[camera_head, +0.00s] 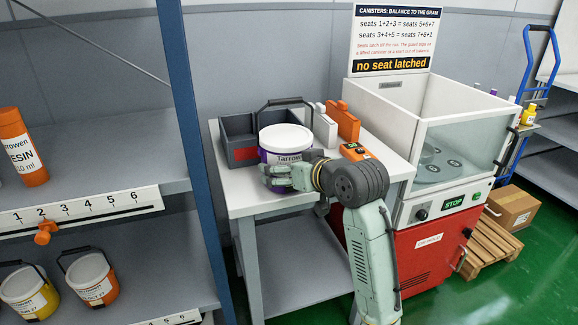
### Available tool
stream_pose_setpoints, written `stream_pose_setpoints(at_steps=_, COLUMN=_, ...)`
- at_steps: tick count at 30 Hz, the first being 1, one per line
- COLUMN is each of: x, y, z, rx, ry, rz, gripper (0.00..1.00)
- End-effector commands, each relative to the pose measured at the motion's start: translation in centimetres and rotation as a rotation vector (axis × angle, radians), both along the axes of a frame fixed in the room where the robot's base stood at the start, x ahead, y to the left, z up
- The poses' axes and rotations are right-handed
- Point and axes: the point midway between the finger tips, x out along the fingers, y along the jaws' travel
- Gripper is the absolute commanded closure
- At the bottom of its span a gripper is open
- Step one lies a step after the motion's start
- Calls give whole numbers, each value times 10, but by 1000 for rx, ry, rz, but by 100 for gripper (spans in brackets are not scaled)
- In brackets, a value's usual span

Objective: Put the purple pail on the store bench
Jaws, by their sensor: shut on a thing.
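The purple pail (286,141) has a white lid, a purple band, a label reading "Tarrowen" and a dark handle standing up. It is upright at the grey-topped bench (239,198). My gripper (276,177) is shut on the pail low on its near side, and my wrist hides part of its lower right. I cannot tell whether the pail's base touches the bench top. The fingertips are partly hidden.
On the bench are a dark grey crate (240,137) behind the pail, a white bottle (325,128), an orange can (347,122) and an orange device (354,151). A red-and-white machine (429,180) stands right. A blue post (184,110) and shelves with pails are left.

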Motion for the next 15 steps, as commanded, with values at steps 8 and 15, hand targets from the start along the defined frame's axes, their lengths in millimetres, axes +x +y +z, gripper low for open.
stream_pose_setpoints(at_steps=8, x=0, y=0, z=2, rx=1, ry=-9, rz=0, gripper=68)
stream_pose_setpoints(at_steps=15, x=0, y=0, z=-2, rx=0, ry=-2, rz=0, gripper=0)
